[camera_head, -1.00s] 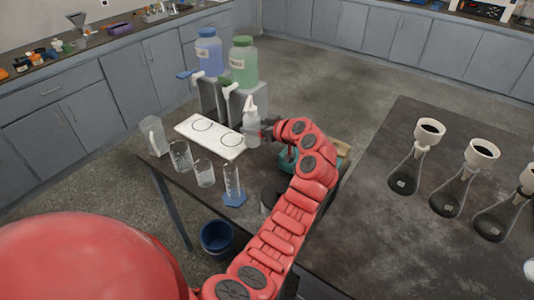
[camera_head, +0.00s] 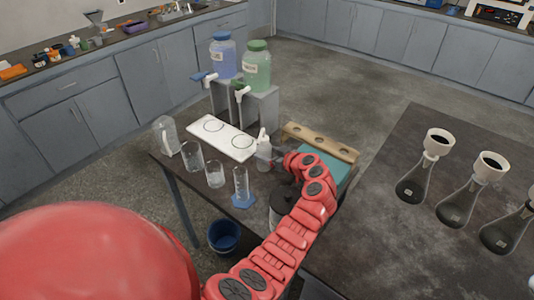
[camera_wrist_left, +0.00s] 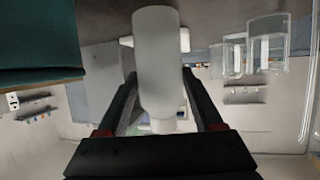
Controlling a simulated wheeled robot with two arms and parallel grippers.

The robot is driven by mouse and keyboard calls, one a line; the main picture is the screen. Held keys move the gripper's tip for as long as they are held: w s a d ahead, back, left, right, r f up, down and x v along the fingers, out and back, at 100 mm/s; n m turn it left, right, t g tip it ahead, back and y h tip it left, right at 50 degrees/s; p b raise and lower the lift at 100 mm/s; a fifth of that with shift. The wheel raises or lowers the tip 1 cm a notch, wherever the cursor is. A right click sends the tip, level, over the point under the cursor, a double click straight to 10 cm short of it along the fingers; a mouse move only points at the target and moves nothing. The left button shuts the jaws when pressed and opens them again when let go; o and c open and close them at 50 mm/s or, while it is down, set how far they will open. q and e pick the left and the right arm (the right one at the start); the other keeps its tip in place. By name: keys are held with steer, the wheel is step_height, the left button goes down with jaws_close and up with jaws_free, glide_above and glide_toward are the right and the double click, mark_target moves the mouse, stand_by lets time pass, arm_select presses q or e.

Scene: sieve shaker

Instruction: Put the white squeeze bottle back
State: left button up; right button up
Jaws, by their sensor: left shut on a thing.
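The white squeeze bottle (camera_head: 264,153) is upright just right of the white board's right end in the head view. My left gripper (camera_head: 275,158) reaches it from the right and is shut on it. In the left wrist view, the pale bottle (camera_wrist_left: 156,60) sits between the two dark fingers of my left gripper (camera_wrist_left: 158,95). I cannot tell whether its base touches the table. My right gripper is not in view.
The white board (camera_head: 222,139) carries two dark rings. Several clear glass vessels, including a cylinder on a blue base (camera_head: 242,187), stand in front. A wooden rack with holes (camera_head: 320,142) and a teal item (camera_head: 328,165) lie right. Blue (camera_head: 223,56) and green-capped (camera_head: 257,66) carboys stand behind.

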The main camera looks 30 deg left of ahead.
arm_select(q)
steer(key=shift+f, duration=0.15)
steer(key=o, duration=0.7)
steer(key=shift+o, duration=0.2)
